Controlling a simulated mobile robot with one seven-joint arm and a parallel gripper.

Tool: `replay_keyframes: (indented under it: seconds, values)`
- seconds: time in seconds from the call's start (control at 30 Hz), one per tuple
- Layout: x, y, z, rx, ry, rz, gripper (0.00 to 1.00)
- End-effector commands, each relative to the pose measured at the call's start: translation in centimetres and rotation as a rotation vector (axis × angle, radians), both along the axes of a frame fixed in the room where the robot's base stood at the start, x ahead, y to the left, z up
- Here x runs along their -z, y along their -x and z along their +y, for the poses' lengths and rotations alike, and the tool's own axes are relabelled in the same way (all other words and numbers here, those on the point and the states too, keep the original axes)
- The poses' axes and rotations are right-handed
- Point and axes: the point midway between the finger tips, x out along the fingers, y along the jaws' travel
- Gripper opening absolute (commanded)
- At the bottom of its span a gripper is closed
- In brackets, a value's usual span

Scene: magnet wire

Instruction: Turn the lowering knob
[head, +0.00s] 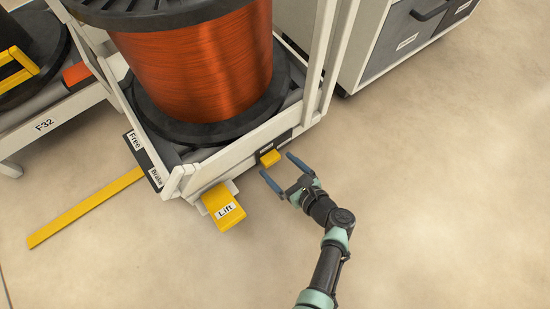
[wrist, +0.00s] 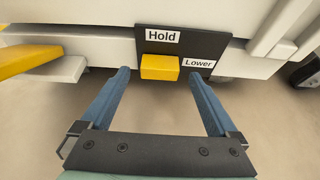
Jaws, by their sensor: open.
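The lowering knob (head: 270,158) is a small yellow block on the front of the white spool cart, low on its frame. In the wrist view the knob (wrist: 160,67) sits on a black plate (wrist: 205,45) labelled "Hold" above it and "Lower" to its right. My gripper (head: 276,166) is open, its two blue fingers pointing at the plate. In the wrist view the gripper (wrist: 165,78) has one finger on each side of the knob, with the knob between and slightly beyond the fingertips. The fingers appear apart from the knob.
A yellow "Lift" pedal (head: 224,208) sticks out left of the knob. A long yellow bar (head: 85,208) extends left near the "Free" and "Brake" labels. The cart carries a large copper wire spool (head: 200,70). A drawer cabinet (head: 385,50) stands behind right. Floor at right is clear.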

Motion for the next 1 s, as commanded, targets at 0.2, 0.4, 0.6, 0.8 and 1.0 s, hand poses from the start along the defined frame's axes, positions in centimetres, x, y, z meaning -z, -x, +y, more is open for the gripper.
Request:
replay_keyframes:
  seconds: [0.2,0.4,0.6,0.8,1.0]
  values:
    - [-2.6,3.5,-2.6,0.005,-0.002,0.003,0.95]
    - [-3.6,6.1,-4.5,0.003,-0.002,0.003,0.95]
    - [-3.9,7.4,-5.4,0.001,-0.001,0.002,0.95]
    - [-3.8,7.6,-5.5,-0.001,0.0,0.002,0.95]
    - [-3.8,7.5,-5.5,-0.001,0.0,0.002,0.95]
